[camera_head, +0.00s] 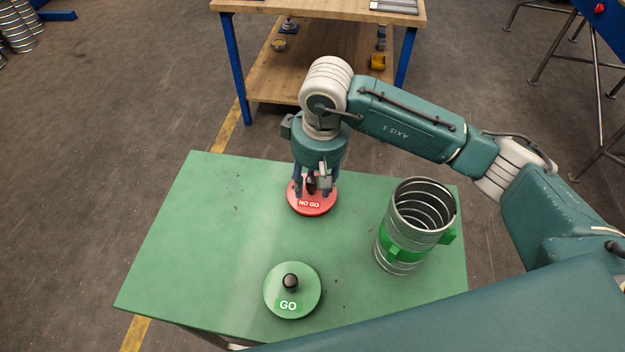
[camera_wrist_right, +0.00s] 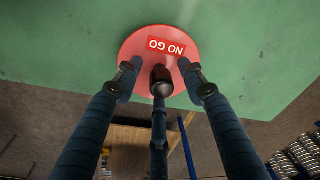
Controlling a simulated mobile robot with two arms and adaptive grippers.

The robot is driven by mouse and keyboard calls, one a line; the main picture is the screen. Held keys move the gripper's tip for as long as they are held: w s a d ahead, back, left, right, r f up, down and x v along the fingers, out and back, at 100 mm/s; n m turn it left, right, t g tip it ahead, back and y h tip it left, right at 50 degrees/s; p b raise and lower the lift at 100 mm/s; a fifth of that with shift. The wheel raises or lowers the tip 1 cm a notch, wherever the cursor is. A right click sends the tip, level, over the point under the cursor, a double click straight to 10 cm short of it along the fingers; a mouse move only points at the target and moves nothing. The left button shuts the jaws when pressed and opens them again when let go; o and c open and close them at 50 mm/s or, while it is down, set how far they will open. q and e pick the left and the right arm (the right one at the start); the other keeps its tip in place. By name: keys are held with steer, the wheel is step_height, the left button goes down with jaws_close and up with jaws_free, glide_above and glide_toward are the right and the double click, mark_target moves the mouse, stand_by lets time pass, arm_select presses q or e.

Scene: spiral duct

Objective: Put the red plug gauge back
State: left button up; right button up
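The red plug gauge (camera_head: 312,207), a red disc marked NO GO with a black knob, is at the back middle of the green table (camera_head: 200,230). In the right wrist view its disc (camera_wrist_right: 133,48) and knob (camera_wrist_right: 161,80) face me. My right gripper (camera_head: 312,186) is over it with its fingers pointing down around the knob. In the wrist view the two side fingers stand clear of the knob, so the right gripper (camera_wrist_right: 164,82) looks open. The middle finger's contact is unclear. My left gripper is not in view.
A green GO gauge (camera_head: 293,290) with a black knob lies at the front middle. A spiral duct piece (camera_head: 403,262) with a green clamp band stands upright at the right. The table's left part is clear. A wooden workbench (camera_head: 330,9) stands behind.

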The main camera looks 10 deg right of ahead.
mark_target(317, 196)
steer(key=shift+r, duration=0.25)
step_height(317, 196, up, 12)
steer(key=s+b, duration=0.1)
steer(key=b, duration=0.2)
steer(key=shift+d+f+b, duration=0.15)
steer(key=shift+d+b, duration=0.2)
steer(key=shift+b, duration=0.05)
steer(key=shift+s, duration=0.1)
